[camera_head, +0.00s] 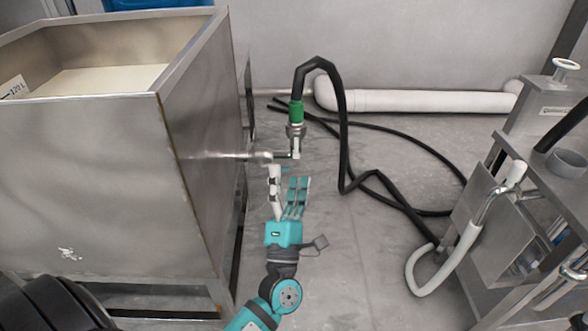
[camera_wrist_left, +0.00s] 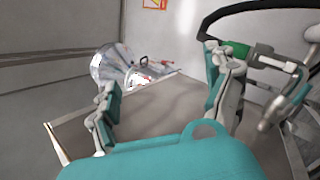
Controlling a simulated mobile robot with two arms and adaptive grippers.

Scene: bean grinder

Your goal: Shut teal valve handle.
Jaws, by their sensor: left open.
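The valve (camera_head: 268,157) sits on the steel pipe that comes out of the tank's right side, under a green hose coupling (camera_head: 296,111). A small teal piece, seemingly the valve handle (camera_head: 285,169), shows just below the pipe, partly hidden by my fingers. In the left wrist view the handle (camera_wrist_left: 299,93) seems to show at the right edge, beyond the right finger. My left gripper (camera_head: 287,181) is open, fingers spread, just below and in front of the valve. My right gripper is not in view.
The open steel tank (camera_head: 190,85) stands close on the left. A black hose (camera_head: 343,130) rises from the coupling and runs over the floor to a steel machine (camera_head: 540,215) at right. A white pipe (camera_head: 420,101) lies along the wall.

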